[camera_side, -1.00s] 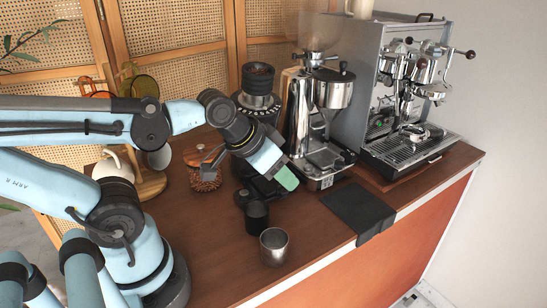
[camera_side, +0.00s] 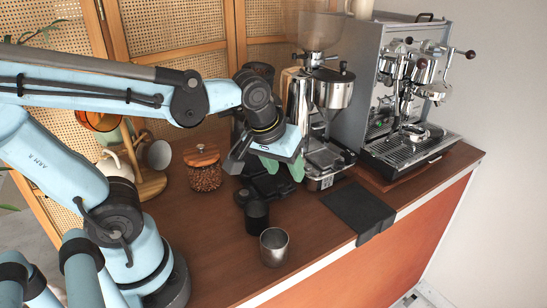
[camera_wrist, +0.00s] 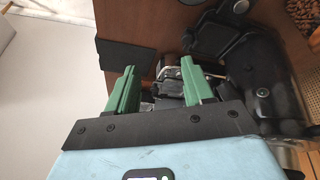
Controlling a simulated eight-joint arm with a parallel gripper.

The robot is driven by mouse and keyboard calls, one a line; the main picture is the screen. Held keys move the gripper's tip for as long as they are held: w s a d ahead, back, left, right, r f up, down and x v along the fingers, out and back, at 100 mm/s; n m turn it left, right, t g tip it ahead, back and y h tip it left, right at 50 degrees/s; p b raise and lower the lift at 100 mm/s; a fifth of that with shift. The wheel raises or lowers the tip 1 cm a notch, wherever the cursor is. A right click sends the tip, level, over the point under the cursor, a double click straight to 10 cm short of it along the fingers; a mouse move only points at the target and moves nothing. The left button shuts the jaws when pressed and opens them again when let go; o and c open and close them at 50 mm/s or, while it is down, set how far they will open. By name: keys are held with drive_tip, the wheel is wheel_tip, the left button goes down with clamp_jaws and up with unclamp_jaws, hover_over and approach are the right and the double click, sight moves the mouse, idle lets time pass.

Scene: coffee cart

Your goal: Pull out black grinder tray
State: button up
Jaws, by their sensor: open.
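The chrome grinder (camera_side: 305,105) stands on the counter beside the espresso machine, with a dark tray area (camera_side: 325,160) at its base. In the wrist view, dark and metallic parts (camera_wrist: 168,84) of a grinder base show between and beyond the fingers. My gripper (camera_side: 283,168) is open, its green fingers apart, just left of the chrome grinder's base and above a flat black base (camera_side: 266,187). In the wrist view, my gripper (camera_wrist: 158,68) holds nothing. I cannot tell whether the fingers touch the tray; its edges are partly hidden.
A black grinder (camera_wrist: 265,85) is close beside the fingers. A bean jar (camera_side: 205,168), black cup (camera_side: 257,217) and metal cup (camera_side: 274,247) stand nearby. A black mat (camera_side: 360,208) hangs over the front edge. The espresso machine (camera_side: 400,100) is right.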

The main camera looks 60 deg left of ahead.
sight(285, 190)
drive_tip(key=w+a+f+n+g+y, duration=0.1)
drive_tip(key=a+f+n, duration=0.1)
drive_tip(key=f+n, duration=0.1)
drive_tip(key=w+a+f+n+g+y, duration=0.1)
drive_tip(key=w+a+f+n, duration=0.1)
drive_tip(key=f+n, duration=0.1)
drive_tip(key=w+a+f+n+g, duration=0.1)
drive_tip(key=a+f+n, duration=0.1)
drive_tip(key=f, duration=0.3)
drive_tip(key=shift+w+f+n+y, duration=0.25)
drive_tip(key=shift+w+n+y, duration=0.15)
drive_tip(key=shift+n, duration=0.4)
clamp_jaws()
